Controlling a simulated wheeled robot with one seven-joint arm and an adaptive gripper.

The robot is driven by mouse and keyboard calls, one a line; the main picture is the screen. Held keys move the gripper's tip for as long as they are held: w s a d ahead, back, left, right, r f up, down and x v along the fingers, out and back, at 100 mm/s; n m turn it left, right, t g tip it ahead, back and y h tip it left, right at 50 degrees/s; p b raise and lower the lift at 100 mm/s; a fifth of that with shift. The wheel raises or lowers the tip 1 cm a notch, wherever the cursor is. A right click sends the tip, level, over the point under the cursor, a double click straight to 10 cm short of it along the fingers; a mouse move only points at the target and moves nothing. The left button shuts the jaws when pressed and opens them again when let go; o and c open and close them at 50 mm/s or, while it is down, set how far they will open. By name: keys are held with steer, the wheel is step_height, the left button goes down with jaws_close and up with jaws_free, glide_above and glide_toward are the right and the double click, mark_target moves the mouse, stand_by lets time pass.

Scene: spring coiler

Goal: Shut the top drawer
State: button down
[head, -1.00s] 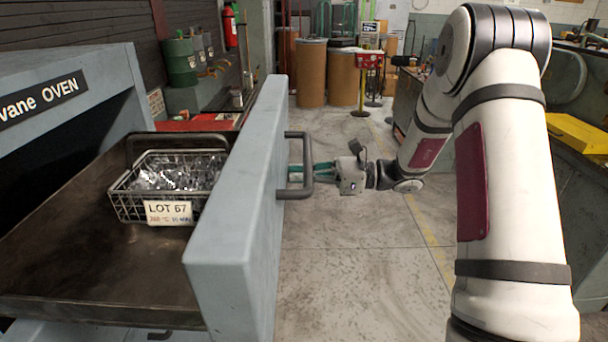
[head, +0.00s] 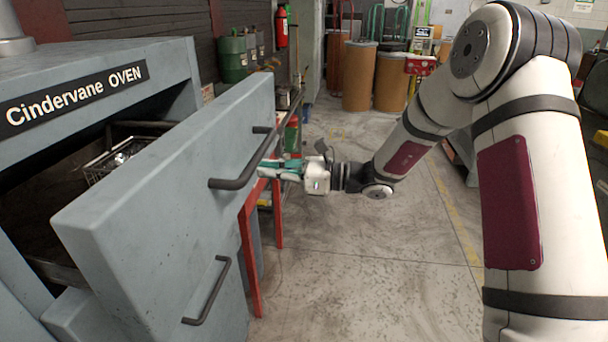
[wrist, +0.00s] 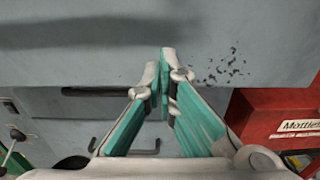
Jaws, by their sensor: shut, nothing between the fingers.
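The blue-grey top drawer front (head: 160,165) stands out from the oven (head: 120,55), part open. A gap shows between its front and the oven body. Its dark bar handle (head: 240,165) faces the room. A wire basket (head: 110,160) sits in the drawer, mostly in the shade under the oven hood. My gripper (head: 264,171) is shut and empty, with its teal fingers beside the handle at the drawer front. In the wrist view its fingertips (wrist: 167,55) point at the drawer front (wrist: 110,35); whether they touch it I cannot tell.
A lower handle (head: 210,292) sits below the top drawer. A red stand (head: 248,255) is just behind and beneath my gripper; a red box (wrist: 275,115) shows at right in the wrist view. Drums (head: 360,75) stand far back. The floor at right is open.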

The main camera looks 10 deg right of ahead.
steer(key=b+x, duration=0.2)
steer(key=x, duration=1.3)
steer(key=shift+w+a+f, duration=0.1)
steer(key=shift+w+a, duration=0.1)
steer(key=shift+a, duration=0.2)
